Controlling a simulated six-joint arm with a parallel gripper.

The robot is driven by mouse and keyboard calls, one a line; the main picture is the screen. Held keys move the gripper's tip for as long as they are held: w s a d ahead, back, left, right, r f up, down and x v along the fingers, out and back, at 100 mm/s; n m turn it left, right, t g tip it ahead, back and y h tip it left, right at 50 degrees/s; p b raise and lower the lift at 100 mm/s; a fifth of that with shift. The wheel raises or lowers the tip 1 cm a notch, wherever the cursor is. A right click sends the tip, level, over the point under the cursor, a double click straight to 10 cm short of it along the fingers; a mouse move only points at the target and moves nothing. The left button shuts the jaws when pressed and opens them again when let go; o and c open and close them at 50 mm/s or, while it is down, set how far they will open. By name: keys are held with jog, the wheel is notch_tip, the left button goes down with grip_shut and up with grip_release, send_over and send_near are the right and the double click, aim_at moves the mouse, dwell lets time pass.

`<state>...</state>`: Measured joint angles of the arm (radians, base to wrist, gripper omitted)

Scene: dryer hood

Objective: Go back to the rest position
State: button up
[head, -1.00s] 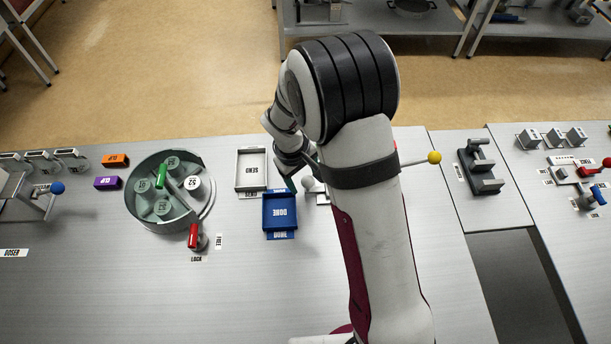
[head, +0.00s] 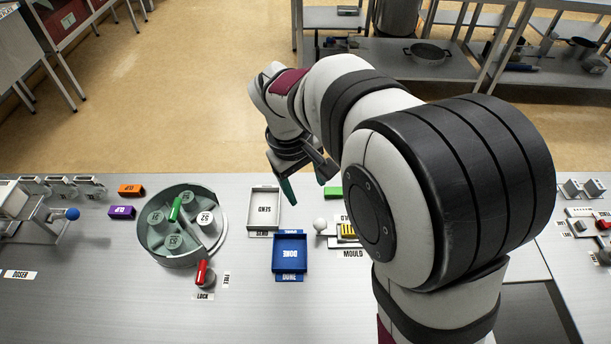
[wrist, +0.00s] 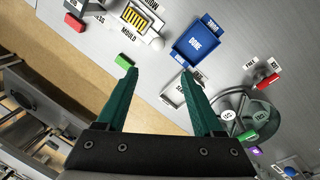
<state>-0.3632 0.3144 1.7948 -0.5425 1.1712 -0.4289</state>
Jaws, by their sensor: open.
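My gripper (head: 305,183) is open and empty, raised above the back part of the bench in the head view. Its two green fingers (wrist: 168,95) stand apart in the wrist view with nothing between them. The white SEND tray (head: 264,226) and the blue DONE tray (head: 290,237) lie on the bench in front of and below it. Both trays look empty. My arm hides the bench to the right of the gripper.
A round green carousel (head: 159,246) with several labelled pots stands at left, with a red LOCK lever (head: 202,273) beside it. A yellow-striped mould (head: 348,231) and a green block (head: 333,192) sit near my arm. The front middle of the bench is clear.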

dwell(0.3)
jog(key=s+d+r+m+y, duration=0.1)
jog(key=s+d+m, duration=0.2)
jog(key=s, duration=0.9)
jog(key=s+d+r+m+g+y, duration=0.1)
jog(key=s+d+m+y, duration=0.1)
jog(key=s+m, duration=0.7)
jog(key=s+d, duration=0.1)
jog(key=s, duration=0.3)
jog(key=shift+d+y, duration=0.2)
jog(key=shift+y, duration=0.1)
